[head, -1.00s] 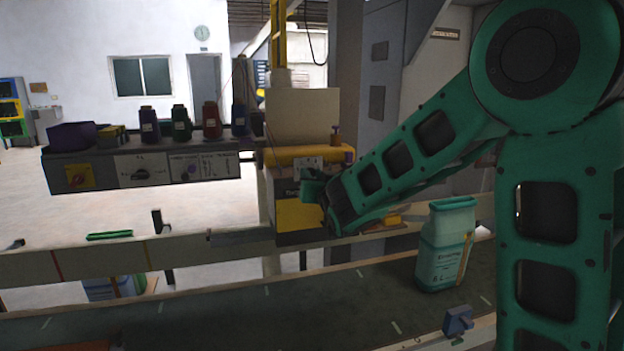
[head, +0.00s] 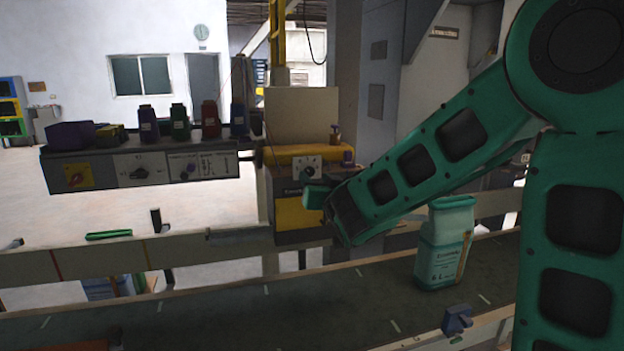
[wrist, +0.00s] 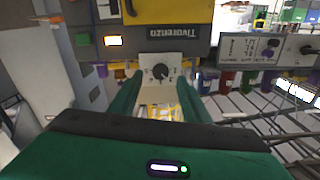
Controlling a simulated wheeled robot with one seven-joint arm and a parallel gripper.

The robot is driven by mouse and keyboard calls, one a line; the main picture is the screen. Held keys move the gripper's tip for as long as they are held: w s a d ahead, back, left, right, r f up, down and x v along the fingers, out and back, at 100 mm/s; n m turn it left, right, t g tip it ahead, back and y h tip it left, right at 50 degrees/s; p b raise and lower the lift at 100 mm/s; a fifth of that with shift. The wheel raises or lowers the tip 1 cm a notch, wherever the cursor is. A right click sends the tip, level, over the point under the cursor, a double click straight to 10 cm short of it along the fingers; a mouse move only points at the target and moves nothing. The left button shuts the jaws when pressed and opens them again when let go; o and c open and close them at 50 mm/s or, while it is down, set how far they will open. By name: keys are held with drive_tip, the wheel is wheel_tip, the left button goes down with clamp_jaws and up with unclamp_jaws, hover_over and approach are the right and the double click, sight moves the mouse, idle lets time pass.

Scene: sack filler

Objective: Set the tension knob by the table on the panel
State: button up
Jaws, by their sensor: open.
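A dark round knob (head: 308,170) on a white dial plate sits on the front of the yellow and grey sewing head (head: 300,215). The wrist view shows the same knob (wrist: 160,73) straight ahead, framed between my fingers, with a gap before it. Its scale markings are too small to read. My gripper (head: 316,196) is open and empty just below and in front of the dial; its green fingers also show in the wrist view (wrist: 160,92). A grey panel (head: 100,178) at the left bears several knobs and a small printed table (head: 215,165), unreadable here.
Several thread cones (head: 180,122) stand on the panel's top. A white-and-green container (head: 445,243) stands on the dark conveyor (head: 230,310), with a rail (head: 190,245) behind it. A small blue device (head: 457,320) is at the conveyor's near edge.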

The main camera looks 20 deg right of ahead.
drive_tip(key=s, duration=0.6)
drive_tip(key=shift+s, duration=0.3)
drive_tip(key=s+d+f+m+g+h, duration=0.2)
drive_tip(key=s+d+f+g, duration=0.4)
drive_tip(key=d, duration=0.4)
drive_tip(key=s+d+f+m+g+h, duration=0.2)
drive_tip(key=s+d+f+g+h, duration=0.15)
drive_tip(key=s+d+f, duration=0.4)
drive_tip(key=s+f+g+y, duration=0.3)
drive_tip(key=s+g+y, duration=0.2)
drive_tip(key=s, duration=1.9)
drive_tip(key=g, duration=0.3)
drive_tip(key=shift+s+y, duration=0.3)
drive_tip(key=shift+y, duration=0.05)
